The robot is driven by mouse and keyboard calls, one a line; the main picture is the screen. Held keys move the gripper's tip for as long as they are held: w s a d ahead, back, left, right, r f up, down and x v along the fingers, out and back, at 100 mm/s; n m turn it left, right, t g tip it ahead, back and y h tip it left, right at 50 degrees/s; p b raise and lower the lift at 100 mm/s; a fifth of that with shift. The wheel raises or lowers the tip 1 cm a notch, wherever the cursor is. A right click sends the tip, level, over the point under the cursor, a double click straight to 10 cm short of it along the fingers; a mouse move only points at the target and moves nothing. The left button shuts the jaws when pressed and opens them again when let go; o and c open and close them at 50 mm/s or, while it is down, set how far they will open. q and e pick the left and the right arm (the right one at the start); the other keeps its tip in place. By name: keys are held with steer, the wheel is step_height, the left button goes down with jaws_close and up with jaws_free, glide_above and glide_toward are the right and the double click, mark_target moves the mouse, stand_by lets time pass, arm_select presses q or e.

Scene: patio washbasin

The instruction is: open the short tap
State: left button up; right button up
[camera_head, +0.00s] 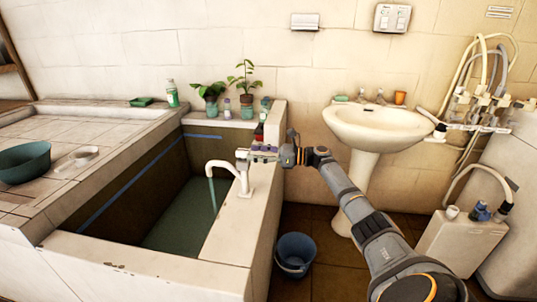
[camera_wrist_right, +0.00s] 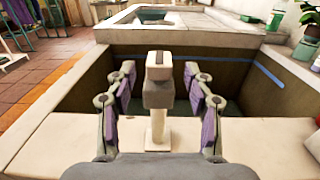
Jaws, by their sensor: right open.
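The short tap (camera_head: 243,180) is white and stands on the trough's near-right rim, its spout curving left over the basin. A thin bluish stream (camera_head: 213,196) hangs below the spout. In the right wrist view the tap (camera_wrist_right: 158,130) is upright, with a pale top and a grey collar. My right gripper (camera_head: 262,153) reaches in from the right at the tap's top. In its wrist view the right gripper (camera_wrist_right: 160,76) is open, with purple-padded fingers on either side of the tap and gaps on both sides. My left gripper is not in view.
The trough (camera_head: 95,249) has a wide tiled rim holding a green bowl (camera_head: 25,163). Potted plants (camera_head: 241,85) and bottles (camera_head: 172,94) line the back ledge. A blue bucket (camera_head: 295,253) stands on the floor beside the trough. A pedestal washbasin (camera_head: 375,127) stands behind my right arm.

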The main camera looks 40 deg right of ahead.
steer(key=v, duration=0.7)
stand_by(0.3)
